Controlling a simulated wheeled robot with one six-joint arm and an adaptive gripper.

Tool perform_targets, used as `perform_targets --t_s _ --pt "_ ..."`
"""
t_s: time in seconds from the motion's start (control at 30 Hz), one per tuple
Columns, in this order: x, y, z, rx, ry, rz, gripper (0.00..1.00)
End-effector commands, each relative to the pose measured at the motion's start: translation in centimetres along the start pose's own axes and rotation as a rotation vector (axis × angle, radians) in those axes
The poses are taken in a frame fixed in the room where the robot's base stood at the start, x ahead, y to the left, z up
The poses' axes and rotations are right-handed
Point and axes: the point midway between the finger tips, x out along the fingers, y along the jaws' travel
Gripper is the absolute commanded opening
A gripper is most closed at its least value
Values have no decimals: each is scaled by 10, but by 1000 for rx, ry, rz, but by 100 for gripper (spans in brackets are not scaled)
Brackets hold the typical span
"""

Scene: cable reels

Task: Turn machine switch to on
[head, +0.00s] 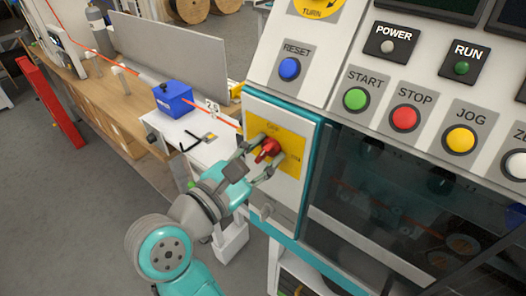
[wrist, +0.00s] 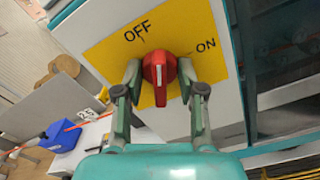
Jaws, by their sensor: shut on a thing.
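The red machine switch (wrist: 160,72) sits on a yellow plate (wrist: 105,50) marked OFF and ON. In the head view the red switch (head: 267,149) is on the white panel at the cabinet's left end. My gripper (wrist: 160,82) is shut on the switch handle, one finger on each side. In the head view my gripper (head: 257,160) reaches it from the lower left. In the wrist view the handle stands about upright, with a white stripe on it. OFF is at its upper left and ON at its upper right. Which mark it points to is hard to tell.
Buttons sit above the switch: blue RESET (head: 289,69), green START (head: 355,99), red STOP (head: 404,118) and yellow JOG (head: 461,140). A dark window (head: 390,190) lies to the right. A blue box (head: 173,98) with an orange cable stands on the bench at left.

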Motion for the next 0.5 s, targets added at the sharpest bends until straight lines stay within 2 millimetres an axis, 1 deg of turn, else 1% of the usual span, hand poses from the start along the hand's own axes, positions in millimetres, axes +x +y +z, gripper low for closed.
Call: perform_targets --t_s 0.5 --pt "0 0 0 576 0 0 19"
